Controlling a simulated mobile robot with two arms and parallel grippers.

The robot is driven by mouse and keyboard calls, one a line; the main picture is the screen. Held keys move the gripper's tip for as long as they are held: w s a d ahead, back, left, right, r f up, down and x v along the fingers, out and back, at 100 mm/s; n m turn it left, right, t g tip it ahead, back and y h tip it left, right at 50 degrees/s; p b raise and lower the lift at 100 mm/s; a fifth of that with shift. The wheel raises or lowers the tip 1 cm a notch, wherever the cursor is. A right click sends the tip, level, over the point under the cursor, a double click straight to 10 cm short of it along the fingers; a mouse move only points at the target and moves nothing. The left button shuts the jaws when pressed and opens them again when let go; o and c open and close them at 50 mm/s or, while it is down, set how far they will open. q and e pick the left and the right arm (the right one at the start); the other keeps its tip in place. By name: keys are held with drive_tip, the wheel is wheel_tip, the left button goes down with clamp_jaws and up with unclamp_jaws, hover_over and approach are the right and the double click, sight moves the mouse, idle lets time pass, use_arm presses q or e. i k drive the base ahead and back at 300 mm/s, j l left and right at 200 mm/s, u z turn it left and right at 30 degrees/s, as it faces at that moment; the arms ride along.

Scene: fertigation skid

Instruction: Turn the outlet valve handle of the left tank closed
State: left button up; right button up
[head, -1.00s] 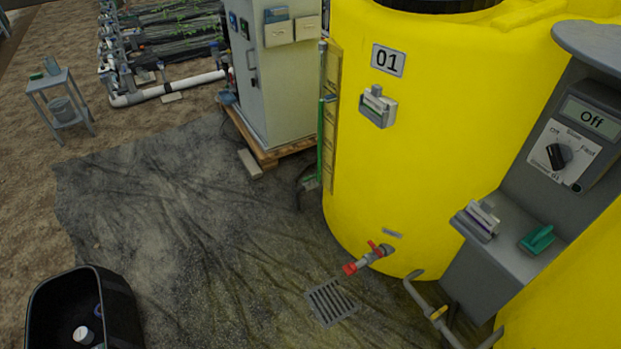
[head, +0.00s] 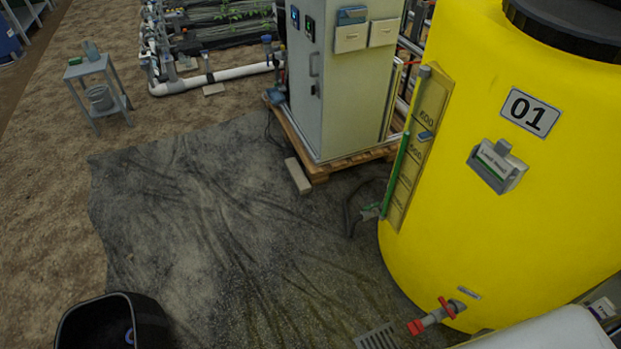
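The yellow tank (head: 500,210) marked 01 stands at the right of the head view. Its outlet valve (head: 436,317) sticks out low on the tank's front left, near the bottom edge. The small red valve handle (head: 446,307) sits on top of the grey pipe body, and a red end (head: 416,327) shows at the outlet's mouth. The handle's exact angle to the pipe is hard to tell at this size. Neither of my grippers is in view. A pale rounded part, probably my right arm, shows at the bottom right, close to the valve.
A floor drain grate (head: 377,337) lies below the outlet. A black tub (head: 115,325) stands at the bottom left. A grey cabinet (head: 345,80) stands on a wooden pallet (head: 325,165) behind. The dark ground sheet (head: 230,230) in the middle is mostly clear.

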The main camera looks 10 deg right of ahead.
sight(371, 208)
drive_tip(key=i+j, duration=0.15)
drive_tip(key=i, duration=0.6)
drive_tip(key=i+j, duration=0.15)
drive_tip(key=i, duration=0.6)
